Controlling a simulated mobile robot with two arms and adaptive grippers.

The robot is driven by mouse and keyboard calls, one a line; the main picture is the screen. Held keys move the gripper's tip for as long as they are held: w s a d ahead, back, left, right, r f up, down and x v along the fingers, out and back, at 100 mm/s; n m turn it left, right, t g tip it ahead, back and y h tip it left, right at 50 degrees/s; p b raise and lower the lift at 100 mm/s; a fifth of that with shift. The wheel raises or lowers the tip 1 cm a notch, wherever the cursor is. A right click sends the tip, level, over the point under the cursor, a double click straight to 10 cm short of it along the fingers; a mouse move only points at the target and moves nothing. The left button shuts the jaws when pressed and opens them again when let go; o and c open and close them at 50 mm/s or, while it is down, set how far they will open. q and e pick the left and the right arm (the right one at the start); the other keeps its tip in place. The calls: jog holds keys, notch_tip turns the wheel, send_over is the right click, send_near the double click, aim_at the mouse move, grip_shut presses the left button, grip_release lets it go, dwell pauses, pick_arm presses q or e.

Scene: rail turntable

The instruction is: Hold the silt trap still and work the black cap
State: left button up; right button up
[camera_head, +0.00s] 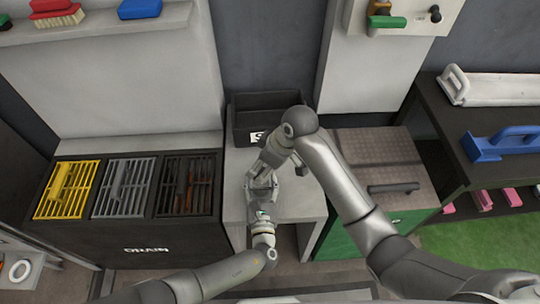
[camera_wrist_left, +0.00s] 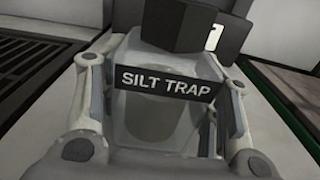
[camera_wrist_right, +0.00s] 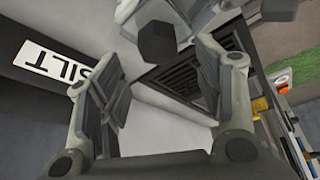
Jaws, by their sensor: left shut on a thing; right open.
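The silt trap (camera_wrist_left: 150,125) is a pale translucent jar with a black "SILT TRAP" label, upright on the light grey stand. My left gripper (camera_wrist_left: 160,105) is shut on its body from both sides. The black cap (camera_wrist_left: 186,25) sits at the top of the trap; in the right wrist view the cap (camera_wrist_right: 157,46) looks faceted. My right gripper (camera_wrist_right: 157,75) is open, its fingers spread at either side of the picture. The cap shows beyond the gap between them, and I see no finger touching it. In the head view my arms mostly hide the trap.
A dark open bin (camera_head: 243,128) with a white label stands behind the trap. Yellow, grey and dark grates (camera_head: 121,190) lie on the drain unit at left. A green cabinet (camera_head: 345,235) stands at right. The light stand top (camera_head: 300,205) is partly clear.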

aim_at(259, 172)
jog(key=shift+x, duration=2.05)
jog(key=c, duration=1.1)
jog(key=n+g, duration=0.2)
jog(key=n, duration=0.3)
jog(key=shift+c, duration=0.2)
jog(key=shift+s+n, duration=0.1)
jog(key=shift+n, duration=0.4)
jog(key=n+g, duration=0.1)
jog(key=n, duration=0.1)
jog(key=shift+n, duration=0.3)
jog(key=n+g, duration=0.1)
jog(key=n, duration=0.2)
jog(key=shift+g, duration=0.3)
